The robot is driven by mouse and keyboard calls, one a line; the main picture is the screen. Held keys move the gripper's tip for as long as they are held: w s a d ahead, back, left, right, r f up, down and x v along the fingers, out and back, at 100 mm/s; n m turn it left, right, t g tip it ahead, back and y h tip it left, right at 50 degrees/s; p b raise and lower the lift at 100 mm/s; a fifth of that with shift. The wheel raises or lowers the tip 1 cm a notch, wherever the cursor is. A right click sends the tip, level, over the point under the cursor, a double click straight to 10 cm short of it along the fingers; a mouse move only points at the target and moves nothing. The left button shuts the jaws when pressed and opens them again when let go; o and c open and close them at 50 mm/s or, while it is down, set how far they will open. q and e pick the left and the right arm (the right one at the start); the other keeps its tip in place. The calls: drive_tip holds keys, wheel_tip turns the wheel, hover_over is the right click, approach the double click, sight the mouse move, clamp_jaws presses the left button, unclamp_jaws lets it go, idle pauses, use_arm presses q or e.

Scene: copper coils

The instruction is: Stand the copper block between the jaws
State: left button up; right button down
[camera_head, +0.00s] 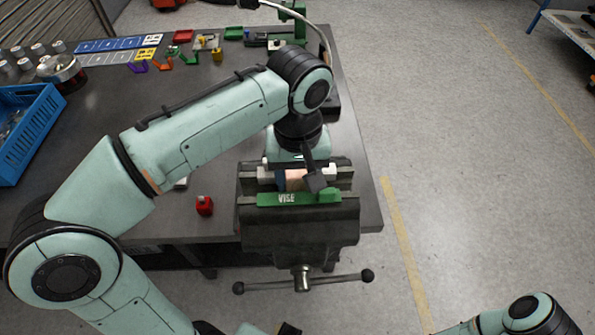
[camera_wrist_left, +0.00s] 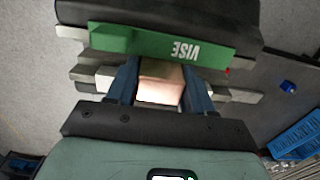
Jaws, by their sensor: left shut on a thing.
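The copper block (camera_head: 296,178) is pinkish-orange and sits at the vise opening, partly hidden by my gripper. It also shows in the left wrist view (camera_wrist_left: 160,85), between my two blue fingers. The vise (camera_head: 300,228) is dark grey with a green labelled strip (camera_head: 285,199) along its front jaw. My left gripper (camera_head: 297,181) reaches down over the vise, shut on the block. In the wrist view the block lies close by the green strip (camera_wrist_left: 205,50); whether it touches either jaw or its floor cannot be told. My right gripper is out of view.
The vise is at the table's right front corner, its handle (camera_head: 303,280) sticking out in front. A red object (camera_head: 204,205) lies left of it. A blue crate (camera_head: 25,135) and small parts (camera_head: 165,62) are farther left and back. Bare floor (camera_head: 450,150) lies right.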

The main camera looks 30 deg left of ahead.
use_arm(q)
drive_tip(key=shift+f, duration=0.55)
idle(0.9)
drive_tip(key=shift+f, duration=0.15)
idle(0.6)
drive_tip(key=o, duration=1)
drive_tip(key=shift+o, duration=0.2)
